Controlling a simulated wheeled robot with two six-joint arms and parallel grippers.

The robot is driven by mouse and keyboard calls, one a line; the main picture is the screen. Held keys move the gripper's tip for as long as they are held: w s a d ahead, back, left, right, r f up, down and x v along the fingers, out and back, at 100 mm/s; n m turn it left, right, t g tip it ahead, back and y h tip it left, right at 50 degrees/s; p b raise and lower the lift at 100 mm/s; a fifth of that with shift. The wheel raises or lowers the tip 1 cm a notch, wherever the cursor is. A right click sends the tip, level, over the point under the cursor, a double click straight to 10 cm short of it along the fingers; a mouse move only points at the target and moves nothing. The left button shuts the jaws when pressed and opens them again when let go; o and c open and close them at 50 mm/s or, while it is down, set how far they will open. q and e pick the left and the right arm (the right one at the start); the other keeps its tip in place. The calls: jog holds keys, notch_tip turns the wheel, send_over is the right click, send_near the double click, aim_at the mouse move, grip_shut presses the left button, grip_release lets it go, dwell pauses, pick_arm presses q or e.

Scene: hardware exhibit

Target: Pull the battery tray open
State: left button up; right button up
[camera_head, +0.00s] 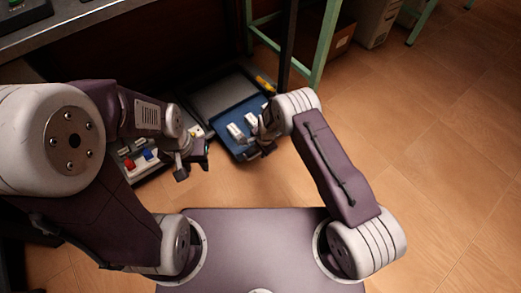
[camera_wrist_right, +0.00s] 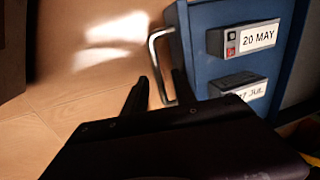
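The blue battery tray (camera_head: 232,119) lies low beside a grey panel, with white-topped batteries (camera_head: 236,131) in it. In the right wrist view the tray wall (camera_wrist_right: 192,55) carries a bent metal handle (camera_wrist_right: 155,48). Two batteries there read "20 MAY" (camera_wrist_right: 250,39) and, partly hidden, "JUL" (camera_wrist_right: 245,90). My right gripper (camera_wrist_right: 160,84) is open, with the near end of the handle between its fingers in the picture; contact cannot be told. It covers the tray's front in the head view (camera_head: 262,143). My left gripper (camera_head: 192,166) looks open and empty, left of the tray.
A grey panel (camera_head: 207,97) adjoins the tray. Green table legs (camera_head: 322,52) stand behind my right arm. A yellow object (camera_head: 265,84) lies by the tray. The wooden floor at right is clear.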

notch_tip(320, 180, up, 9)
jog(key=s+d+p, duration=0.1)
jog(key=p, duration=0.5)
jog(key=shift+s, duration=0.2)
